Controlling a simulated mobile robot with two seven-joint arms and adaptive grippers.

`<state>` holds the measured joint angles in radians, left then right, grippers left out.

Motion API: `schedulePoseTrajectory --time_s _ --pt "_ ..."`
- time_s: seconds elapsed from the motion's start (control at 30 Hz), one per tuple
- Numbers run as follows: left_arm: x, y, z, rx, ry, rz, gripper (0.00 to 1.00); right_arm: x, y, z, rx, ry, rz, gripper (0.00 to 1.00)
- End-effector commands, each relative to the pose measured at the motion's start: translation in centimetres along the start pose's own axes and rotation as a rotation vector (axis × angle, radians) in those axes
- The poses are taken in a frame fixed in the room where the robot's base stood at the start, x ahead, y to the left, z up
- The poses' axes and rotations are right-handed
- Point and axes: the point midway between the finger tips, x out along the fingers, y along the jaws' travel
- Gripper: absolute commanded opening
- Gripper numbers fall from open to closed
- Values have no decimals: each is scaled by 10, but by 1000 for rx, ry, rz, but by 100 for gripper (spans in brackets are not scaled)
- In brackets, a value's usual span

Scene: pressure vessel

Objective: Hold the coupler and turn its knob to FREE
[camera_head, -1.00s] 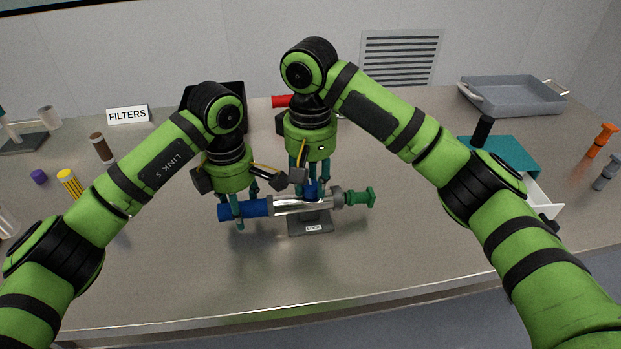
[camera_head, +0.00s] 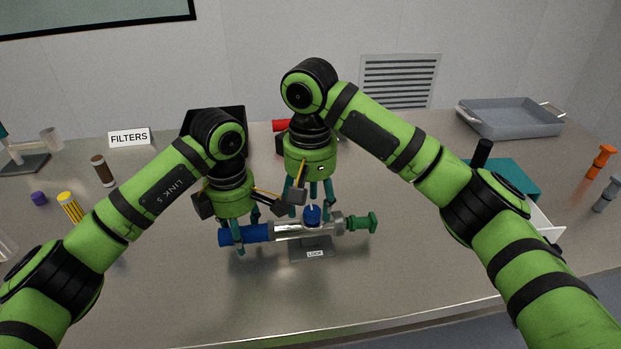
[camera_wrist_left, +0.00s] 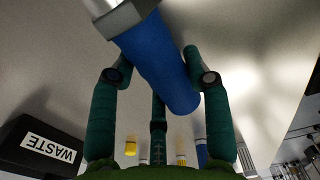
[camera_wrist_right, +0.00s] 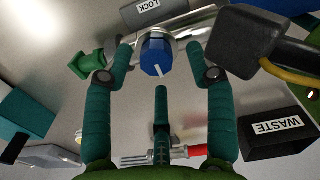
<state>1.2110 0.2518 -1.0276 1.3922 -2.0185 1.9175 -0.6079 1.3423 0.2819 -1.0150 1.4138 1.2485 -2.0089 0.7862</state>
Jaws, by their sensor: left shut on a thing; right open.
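The coupler (camera_head: 290,231) is a silver tube with a blue left end (camera_head: 248,235) and a green fitting (camera_head: 362,222) on its right. It lies level over a dark stand with a label reading LOCK (camera_head: 315,254). My left gripper (camera_head: 238,240) is shut on the blue end, which also shows between its fingers in the left wrist view (camera_wrist_left: 160,60). The blue knob (camera_head: 312,215) stands on top of the tube, with a white line on its face in the right wrist view (camera_wrist_right: 155,55). My right gripper (camera_wrist_right: 162,58) is open, its fingertips spread either side of the knob.
A dark WASTE bin (camera_wrist_right: 280,135) is behind the arms. A grey tray (camera_head: 510,118) is at the back right, with a teal-topped drawer unit (camera_head: 515,178) in front. Filters (camera_head: 70,207) stand at the left. The bench front is clear.

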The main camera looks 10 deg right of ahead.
Motion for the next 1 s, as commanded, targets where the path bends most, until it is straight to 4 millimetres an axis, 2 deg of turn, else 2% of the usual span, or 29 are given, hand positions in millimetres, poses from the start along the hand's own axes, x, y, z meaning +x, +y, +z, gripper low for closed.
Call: schedulePoseTrajectory --time_s 0.3,0.5,0.7,1.0 --pt "0 1 -1 -4 1 1 1 -67 1 -1 3 6 3 56" --pt "0 1 -1 -5 2 0 1 -98 1 -1 3 3 1 56" --pt "0 1 -2 -5 2 0 1 -109 1 0 2 1 0 56" --pt "0 1 -2 -5 3 0 1 -110 0 0 1 0 -1 56"
